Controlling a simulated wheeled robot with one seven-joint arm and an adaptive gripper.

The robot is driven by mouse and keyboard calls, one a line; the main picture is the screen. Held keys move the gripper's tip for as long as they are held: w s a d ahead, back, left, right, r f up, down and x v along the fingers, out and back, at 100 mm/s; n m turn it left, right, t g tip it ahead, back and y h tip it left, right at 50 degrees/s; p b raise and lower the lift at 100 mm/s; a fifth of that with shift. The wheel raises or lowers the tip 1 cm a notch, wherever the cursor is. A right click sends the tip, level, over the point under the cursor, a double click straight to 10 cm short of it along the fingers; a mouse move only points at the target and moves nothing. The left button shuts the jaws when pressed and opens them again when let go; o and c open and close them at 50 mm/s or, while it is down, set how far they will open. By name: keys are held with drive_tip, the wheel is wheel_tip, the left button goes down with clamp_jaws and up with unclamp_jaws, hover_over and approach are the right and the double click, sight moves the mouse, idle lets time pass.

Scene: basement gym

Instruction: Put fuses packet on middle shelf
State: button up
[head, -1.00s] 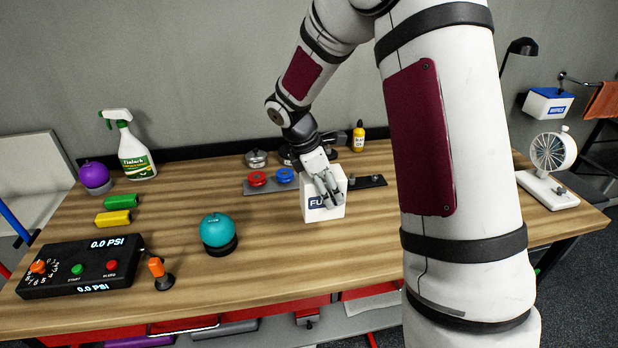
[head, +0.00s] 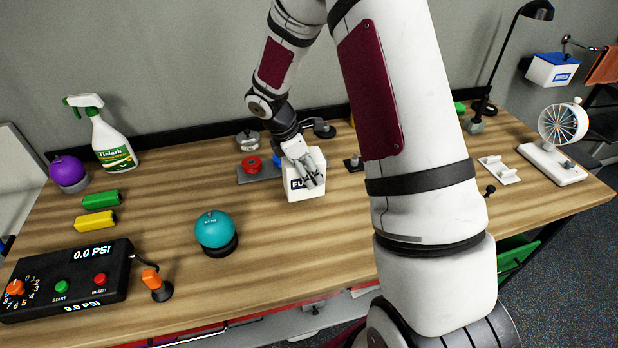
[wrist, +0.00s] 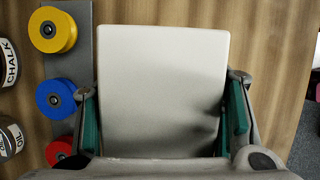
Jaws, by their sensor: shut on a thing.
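The fuses packet (head: 304,189) is a white box with dark blue lettering, partly hidden by my gripper in the head view. My gripper (head: 312,178) is shut on it near the middle of the wooden bench. In the wrist view the packet's plain white face (wrist: 163,85) fills the space between the two green-padded fingers of my gripper (wrist: 164,112). I cannot tell whether the packet touches the bench top. No middle shelf can be made out in these frames.
A teal ball (head: 216,230) on a dark stand is left of the packet. A black control box (head: 66,281) and a spray bottle (head: 108,136) are further left. A small fan (head: 563,125) stands at right.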

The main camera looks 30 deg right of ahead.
drive_tip(key=shift+f, duration=1.7)
drive_tip(key=o, duration=1.9)
drive_tip(key=shift+o, duration=0.2)
